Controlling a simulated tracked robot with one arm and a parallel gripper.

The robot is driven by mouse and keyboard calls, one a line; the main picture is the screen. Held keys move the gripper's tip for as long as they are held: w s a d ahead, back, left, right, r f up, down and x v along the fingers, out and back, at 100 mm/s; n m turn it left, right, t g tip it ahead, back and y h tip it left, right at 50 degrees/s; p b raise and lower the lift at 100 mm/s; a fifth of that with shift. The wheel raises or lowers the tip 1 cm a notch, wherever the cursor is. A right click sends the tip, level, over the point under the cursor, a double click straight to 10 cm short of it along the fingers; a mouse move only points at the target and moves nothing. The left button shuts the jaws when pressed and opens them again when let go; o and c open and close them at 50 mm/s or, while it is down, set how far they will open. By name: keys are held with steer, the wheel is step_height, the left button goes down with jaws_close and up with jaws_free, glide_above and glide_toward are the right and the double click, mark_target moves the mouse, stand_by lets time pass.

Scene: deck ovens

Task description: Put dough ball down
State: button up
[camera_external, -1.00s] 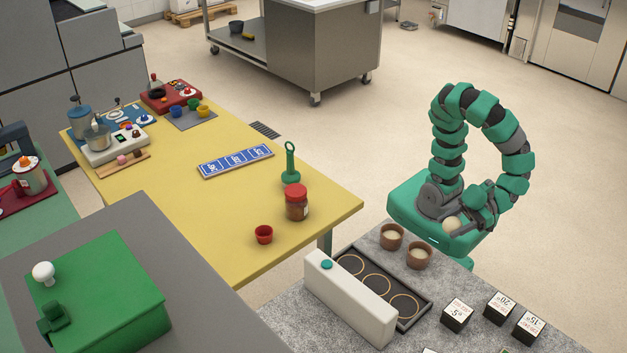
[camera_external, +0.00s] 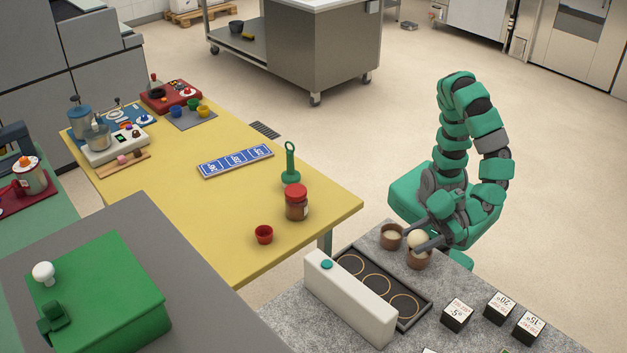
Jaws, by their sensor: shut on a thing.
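A pale dough ball (camera_external: 418,240) is in my gripper (camera_external: 420,243), over the right of two brown bowls at the far corner of the grey speckled counter. My gripper is shut on the ball. The right brown bowl (camera_external: 418,260) is partly hidden behind the ball and the gripper. The left brown bowl (camera_external: 391,236) stands beside it and has pale contents. I cannot tell whether the ball touches the right bowl's rim.
A black tray with three ring marks (camera_external: 428,299) lies on the counter (camera_external: 284,318), behind a white block (camera_external: 347,302). Black-and-white cubes (camera_external: 456,315) stand to the right. A yellow table (camera_external: 225,215) holds a red-lidded jar (camera_external: 296,203).

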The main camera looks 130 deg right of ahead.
steer(key=w+d+r+p, duration=0.2)
steer(key=w+d+p, duration=0.1)
steer(key=w+d, duration=0.6)
steer(key=w+d+r+n+y+p, duration=0.1)
steer(key=w+d+r+p, duration=0.2)
steer(key=w+d, duration=0.6)
steer(key=shift+d+r+t+y, duration=0.2)
steer(key=shift+t+y, duration=0.1)
steer(key=shift+r, duration=0.1)
stand_by(1.3)
